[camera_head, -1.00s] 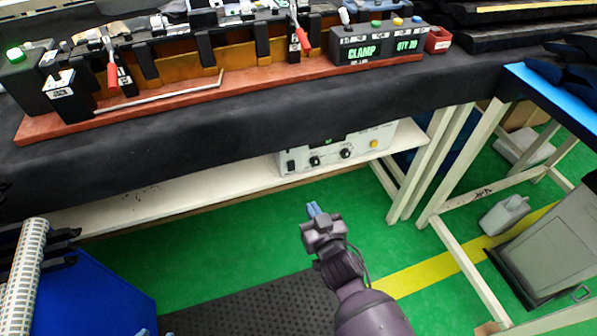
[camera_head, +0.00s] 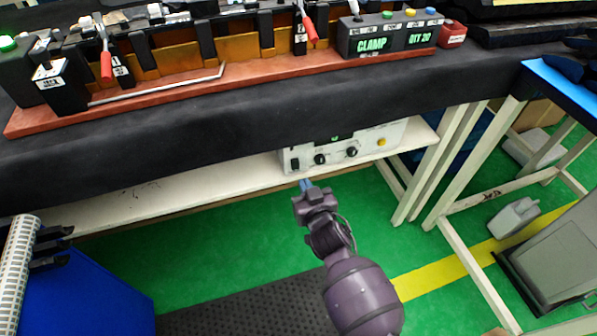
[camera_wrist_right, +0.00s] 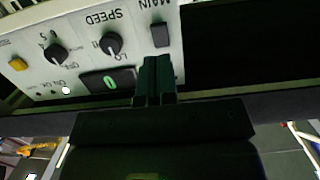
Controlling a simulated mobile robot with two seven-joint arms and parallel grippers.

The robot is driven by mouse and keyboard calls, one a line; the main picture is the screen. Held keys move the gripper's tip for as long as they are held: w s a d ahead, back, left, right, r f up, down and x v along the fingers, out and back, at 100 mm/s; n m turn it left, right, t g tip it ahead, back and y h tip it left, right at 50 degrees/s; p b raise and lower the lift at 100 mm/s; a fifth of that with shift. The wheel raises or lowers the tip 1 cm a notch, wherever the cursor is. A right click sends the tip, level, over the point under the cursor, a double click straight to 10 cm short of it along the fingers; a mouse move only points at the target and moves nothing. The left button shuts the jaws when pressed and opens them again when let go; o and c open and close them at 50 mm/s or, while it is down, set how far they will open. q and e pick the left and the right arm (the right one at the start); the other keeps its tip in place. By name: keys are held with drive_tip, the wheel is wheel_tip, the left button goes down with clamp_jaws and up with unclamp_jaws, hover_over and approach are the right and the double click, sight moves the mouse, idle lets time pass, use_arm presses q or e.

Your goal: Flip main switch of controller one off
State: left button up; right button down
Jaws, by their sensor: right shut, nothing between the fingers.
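A white controller box (camera_head: 345,151) stands on the shelf under the black-covered table. Its main switch (camera_wrist_right: 160,35) is a black rocker under the label MAIN, seen upside down in the right wrist view. The switch also shows at the left of the panel in the head view (camera_head: 295,164). I cannot tell which way it is tipped. My right gripper (camera_head: 306,185) is shut and empty, just in front of and below the switch end of the panel. Its fingertips (camera_wrist_right: 154,80) appear close to the switch; I cannot tell whether they touch.
The panel also has a speed knob (camera_wrist_right: 110,44), a second knob (camera_wrist_right: 56,54), a display (camera_wrist_right: 110,80) and a yellow button (camera_wrist_right: 18,64). The white shelf (camera_head: 200,190) edge lies near my gripper. White table legs (camera_head: 440,165) stand to the right. A blue bin (camera_head: 80,290) is at lower left.

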sight(296, 167)
drive_tip(key=b+x, duration=0.1)
drive_tip(key=x, duration=0.2)
drive_tip(key=shift+w+a+f, duration=0.1)
drive_tip(key=shift+w+f, duration=0.1)
drive_tip(key=shift+f, duration=0.05)
drive_tip(key=shift+w+a, duration=0.2)
drive_tip(key=shift+w, duration=0.85)
use_arm(q)
drive_tip(key=shift+w+d+r+m, duration=0.1)
drive_tip(key=shift+w+d+m, duration=0.2)
drive_tip(key=shift+w, duration=0.25)
use_arm(e)
drive_tip(key=shift+r, duration=0.1)
